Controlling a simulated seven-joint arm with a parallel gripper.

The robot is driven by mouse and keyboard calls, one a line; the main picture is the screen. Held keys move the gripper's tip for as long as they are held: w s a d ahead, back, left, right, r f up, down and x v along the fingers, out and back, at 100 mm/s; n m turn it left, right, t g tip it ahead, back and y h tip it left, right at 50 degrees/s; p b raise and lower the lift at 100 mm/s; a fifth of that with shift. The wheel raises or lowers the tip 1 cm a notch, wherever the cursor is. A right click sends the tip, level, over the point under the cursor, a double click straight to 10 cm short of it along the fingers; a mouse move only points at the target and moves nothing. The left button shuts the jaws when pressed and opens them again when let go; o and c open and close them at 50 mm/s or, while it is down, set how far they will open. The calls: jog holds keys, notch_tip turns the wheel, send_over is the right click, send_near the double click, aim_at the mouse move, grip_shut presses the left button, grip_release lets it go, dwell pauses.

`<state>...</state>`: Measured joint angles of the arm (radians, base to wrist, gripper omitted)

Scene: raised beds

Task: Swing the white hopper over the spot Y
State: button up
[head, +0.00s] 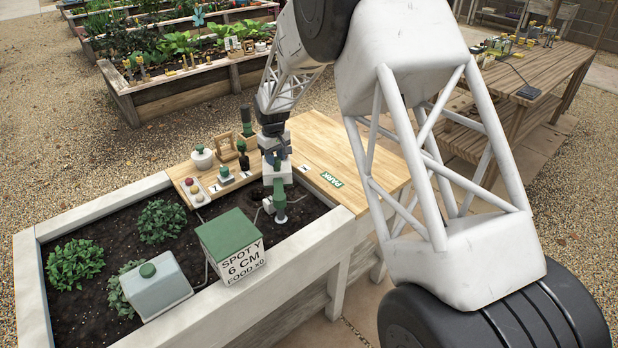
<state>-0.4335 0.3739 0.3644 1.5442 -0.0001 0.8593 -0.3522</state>
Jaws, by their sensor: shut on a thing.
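My gripper (277,183) points down over the near right part of the soil bed. It is shut on a green upright piece (280,196) with small white round parts at its foot. The fingers hide much of its top, and I cannot tell whether it belongs to the hopper. A white box with a green knob (160,289) sits in the bed at the front left, apart from my gripper; it may be the hopper. A white block with a green top (232,247), lettered "SPOT Y 6 CM FOOD x0", stands at the bed's front wall, left of and nearer than my gripper.
Leafy plants (160,221) grow in the bed's left part. A wooden shelf (183,173) behind holds a white pot (202,157), a tray of coloured balls (194,192) and green-knobbed pieces. A wooden board marked "PARK" (350,160) lies right, its top mostly clear.

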jog(key=shift+s+a, duration=0.1)
jog(key=shift+a, duration=0.45)
jog(key=shift+s+a, duration=0.3)
jog(key=shift+a, duration=0.35)
jog(key=shift+a, duration=0.15)
jog(key=shift+s+a, duration=0.45)
jog(key=shift+a, duration=0.3)
